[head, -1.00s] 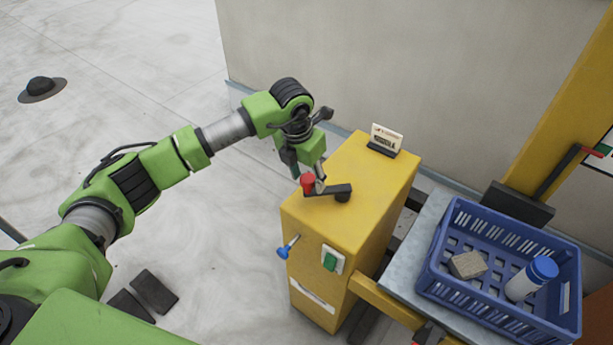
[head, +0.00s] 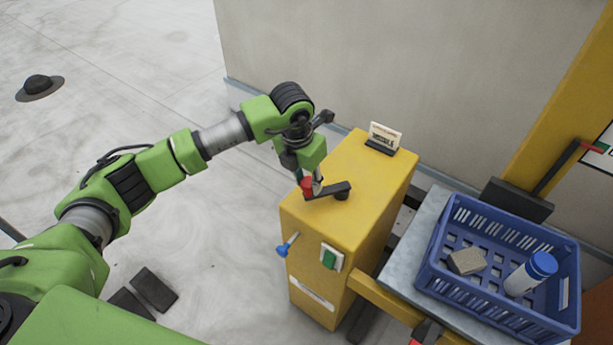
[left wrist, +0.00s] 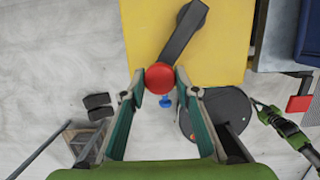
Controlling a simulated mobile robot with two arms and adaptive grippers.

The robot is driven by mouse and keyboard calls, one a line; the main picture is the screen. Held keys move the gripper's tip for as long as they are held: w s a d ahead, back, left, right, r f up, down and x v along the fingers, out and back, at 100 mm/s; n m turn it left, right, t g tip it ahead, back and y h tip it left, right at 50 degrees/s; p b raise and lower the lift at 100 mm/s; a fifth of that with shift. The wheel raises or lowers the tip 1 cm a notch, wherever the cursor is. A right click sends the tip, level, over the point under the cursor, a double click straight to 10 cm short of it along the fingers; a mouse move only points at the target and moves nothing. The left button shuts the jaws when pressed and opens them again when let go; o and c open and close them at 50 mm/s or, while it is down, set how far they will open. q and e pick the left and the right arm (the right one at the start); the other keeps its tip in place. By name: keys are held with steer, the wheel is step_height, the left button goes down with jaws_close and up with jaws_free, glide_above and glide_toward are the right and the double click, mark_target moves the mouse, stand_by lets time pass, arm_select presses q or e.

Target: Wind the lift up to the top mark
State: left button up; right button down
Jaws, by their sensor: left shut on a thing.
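The yellow winch box (head: 355,205) has a dark crank arm (head: 328,191) on its top. The crank ends in a red knob (head: 307,187); it shows from above in the left wrist view (left wrist: 159,78). My left gripper (left wrist: 159,82) is shut on the red knob, a finger on each side. The lift platform (head: 418,235) at right carries a blue crate (head: 440,275). A red-tipped pointer (head: 592,147) sits at the right edge, beside a white plate with a green mark (head: 602,146). In the left wrist view, my right gripper (left wrist: 265,108) appears at the right, its jaws unclear.
The crate holds a grey block (head: 466,261) and a blue-capped white bottle (head: 530,275). A blue-knobbed lever (head: 286,246) and a green switch (head: 330,257) are on the box's side. A small card stands on top (head: 384,136).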

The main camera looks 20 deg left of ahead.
arm_select(q)
steer(key=shift+s+d+f, duration=0.2)
steer(key=shift+s, duration=0.1)
steer(key=shift+s+d, duration=0.7)
steer(key=shift+s, duration=0.05)
